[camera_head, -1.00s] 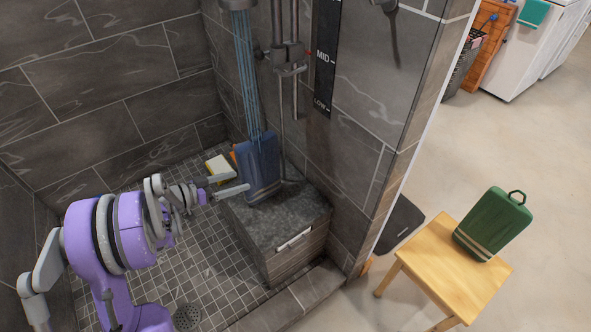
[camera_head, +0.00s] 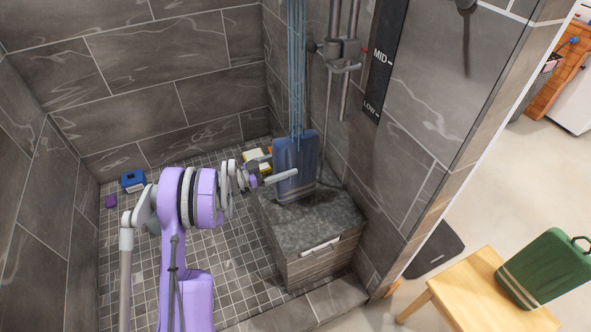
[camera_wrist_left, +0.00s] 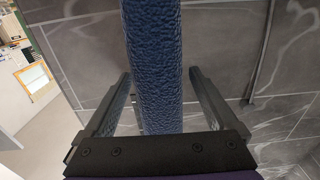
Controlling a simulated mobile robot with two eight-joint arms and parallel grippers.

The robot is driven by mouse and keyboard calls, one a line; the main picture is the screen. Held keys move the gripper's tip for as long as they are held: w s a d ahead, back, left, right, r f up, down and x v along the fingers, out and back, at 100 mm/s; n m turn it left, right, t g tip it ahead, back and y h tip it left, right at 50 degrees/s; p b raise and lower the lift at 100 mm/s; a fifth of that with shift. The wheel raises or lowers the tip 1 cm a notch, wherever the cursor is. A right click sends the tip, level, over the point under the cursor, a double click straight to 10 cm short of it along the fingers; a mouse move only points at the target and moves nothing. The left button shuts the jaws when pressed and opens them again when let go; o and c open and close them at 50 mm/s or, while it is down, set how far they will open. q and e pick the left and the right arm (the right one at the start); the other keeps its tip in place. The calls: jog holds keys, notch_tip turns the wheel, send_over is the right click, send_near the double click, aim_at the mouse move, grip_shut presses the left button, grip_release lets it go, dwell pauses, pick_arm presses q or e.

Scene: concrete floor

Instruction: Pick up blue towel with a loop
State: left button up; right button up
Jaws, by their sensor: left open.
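The blue towel (camera_head: 297,163) stands upright on the grey stone bench, under the falling water in the head view. Its loop cannot be made out. My left gripper (camera_head: 280,166) is at the towel's left side, with its fingers spread. In the left wrist view the towel (camera_wrist_left: 155,60) runs edge-on between the two open fingers (camera_wrist_left: 156,105), with a gap on both sides. My right gripper is not in view.
The grey stone bench (camera_head: 305,230) stands against the tiled wall. A yellow and white item (camera_head: 257,158) lies behind my gripper, and a blue box (camera_head: 133,181) lies on the shower floor at left. A green towel (camera_head: 545,268) with a loop stands on a wooden stool (camera_head: 470,290) outside.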

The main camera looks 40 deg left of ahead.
aim_at(296, 159)
pick_arm(q)
jog(key=x, duration=0.4)
jog(key=shift+w+d+r+b, duration=0.15)
jog(key=shift+w+r+b, duration=0.05)
jog(key=shift+b, duration=0.1)
grip_shut()
